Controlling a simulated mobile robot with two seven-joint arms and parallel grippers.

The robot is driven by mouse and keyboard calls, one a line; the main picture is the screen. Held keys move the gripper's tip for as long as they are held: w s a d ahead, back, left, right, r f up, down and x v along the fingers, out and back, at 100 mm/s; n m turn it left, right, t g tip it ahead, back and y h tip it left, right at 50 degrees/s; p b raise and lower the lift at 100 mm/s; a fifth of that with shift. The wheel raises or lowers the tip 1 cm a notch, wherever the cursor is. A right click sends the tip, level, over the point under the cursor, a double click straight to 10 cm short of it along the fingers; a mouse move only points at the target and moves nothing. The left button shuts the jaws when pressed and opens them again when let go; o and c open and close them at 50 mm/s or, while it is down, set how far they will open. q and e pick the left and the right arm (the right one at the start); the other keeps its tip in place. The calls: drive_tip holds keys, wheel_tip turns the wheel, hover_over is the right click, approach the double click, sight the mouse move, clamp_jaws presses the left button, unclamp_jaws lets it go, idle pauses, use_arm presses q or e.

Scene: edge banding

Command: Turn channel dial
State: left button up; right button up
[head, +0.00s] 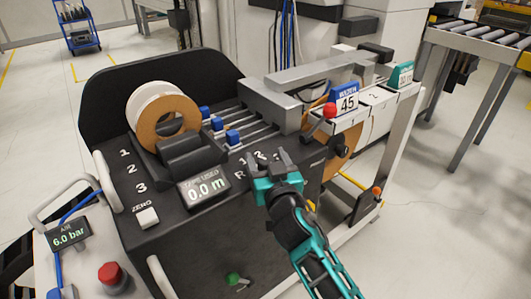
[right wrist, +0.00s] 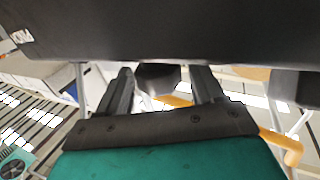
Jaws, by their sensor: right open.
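My right gripper (head: 268,160) is open, its fingertips at the front edge of the black machine panel, by printed marks "1", "2" and "R" (head: 240,174). The gripper partly covers these marks, and I cannot make out the channel dial in the head view. In the right wrist view, the right gripper (right wrist: 162,85) has its two dark fingers apart. A dark, blunt knob-like part (right wrist: 158,77) shows between and beyond them, under a dark panel (right wrist: 150,35). I cannot tell whether the fingers touch it. My left gripper is not in view.
The panel carries a tape roll (head: 168,122), a "0.0 m" display (head: 204,189) and a white ZERO button (head: 147,218). A red ball-topped lever (head: 330,110) and a blue "45" sign (head: 347,101) stand right of my gripper. A red button (head: 111,274) is front left.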

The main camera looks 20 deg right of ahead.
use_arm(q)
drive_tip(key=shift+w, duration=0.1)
use_arm(e)
drive_tip(key=shift+w, duration=0.1)
